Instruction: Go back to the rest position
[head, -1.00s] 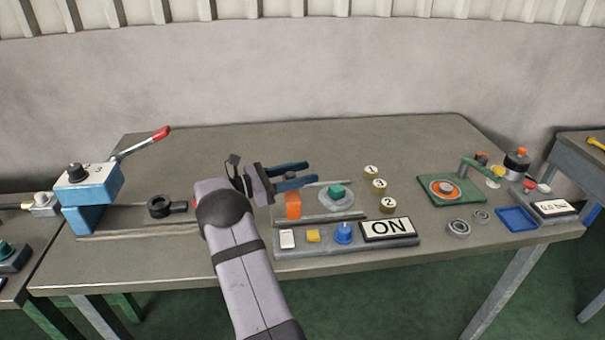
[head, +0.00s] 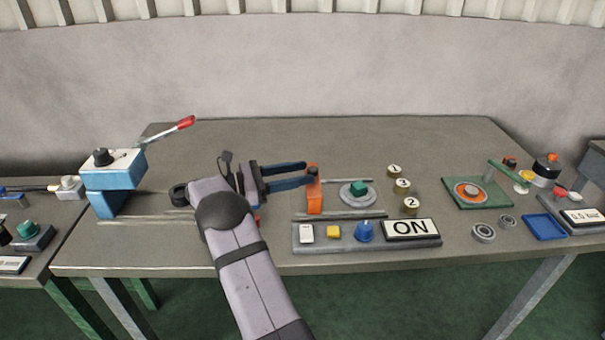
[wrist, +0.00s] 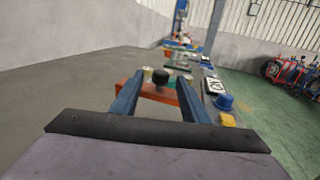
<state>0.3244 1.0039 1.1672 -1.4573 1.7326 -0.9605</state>
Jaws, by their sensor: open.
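My gripper (head: 307,174) is open, with its two blue fingers pointing right above the middle of the table.
A grey panel with an ON sign (head: 410,229) and a blue knob (head: 364,231) lies in front. A blue press (head: 112,170) with a red-tipped lever stands left. A green plate (head: 476,193), rings and a blue tray (head: 544,227) lie right. The back of the table is clear.

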